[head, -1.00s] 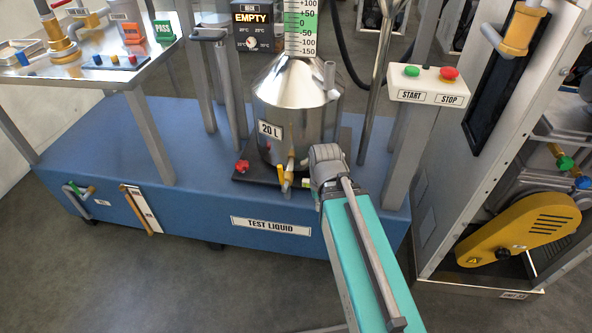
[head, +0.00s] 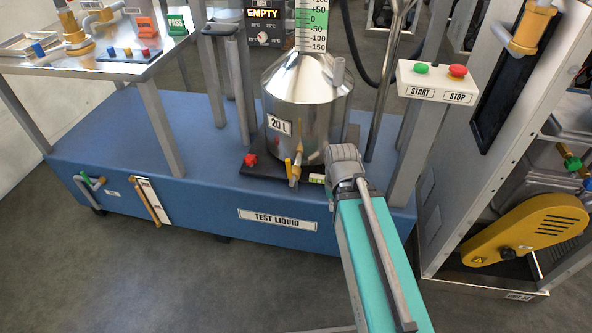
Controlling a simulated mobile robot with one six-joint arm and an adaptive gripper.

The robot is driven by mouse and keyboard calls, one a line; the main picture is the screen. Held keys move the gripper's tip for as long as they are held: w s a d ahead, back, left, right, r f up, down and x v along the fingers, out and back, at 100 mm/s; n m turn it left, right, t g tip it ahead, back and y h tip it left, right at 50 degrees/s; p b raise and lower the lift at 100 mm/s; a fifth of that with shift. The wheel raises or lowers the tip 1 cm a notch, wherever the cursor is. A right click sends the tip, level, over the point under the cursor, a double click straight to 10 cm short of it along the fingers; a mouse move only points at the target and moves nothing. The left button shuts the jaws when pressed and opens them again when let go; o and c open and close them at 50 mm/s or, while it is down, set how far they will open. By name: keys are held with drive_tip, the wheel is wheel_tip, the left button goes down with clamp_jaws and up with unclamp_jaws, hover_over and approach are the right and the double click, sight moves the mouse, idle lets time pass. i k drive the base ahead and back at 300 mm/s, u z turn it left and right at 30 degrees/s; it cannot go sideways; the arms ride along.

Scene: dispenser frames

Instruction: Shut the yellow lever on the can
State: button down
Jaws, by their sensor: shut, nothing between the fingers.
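The shiny steel can (head: 300,105), marked 20 L, stands on a dark base plate on the blue bench. A small brass tap (head: 296,168) sticks out at its lower front. The small yellow lever (head: 287,168) shows just left of the tap, roughly upright in the picture; its exact angle is too small to tell. My arm reaches in from the lower right, and its grey wrist is just right of the tap, in front of the can's lower right edge. My gripper's fingers cannot be made out. No contact with the lever is visible.
A red knob (head: 250,160) sits at the base plate's left. A post with a START/STOP box (head: 437,80) stands right of the can. A grey-handled stand (head: 222,75) rises to its left.

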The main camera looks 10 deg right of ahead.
sight(289, 172)
drive_tip(key=k, duration=1.65)
drive_tip(key=u, duration=0.6)
drive_tip(key=i, duration=1)
drive_tip(key=z, duration=0.05)
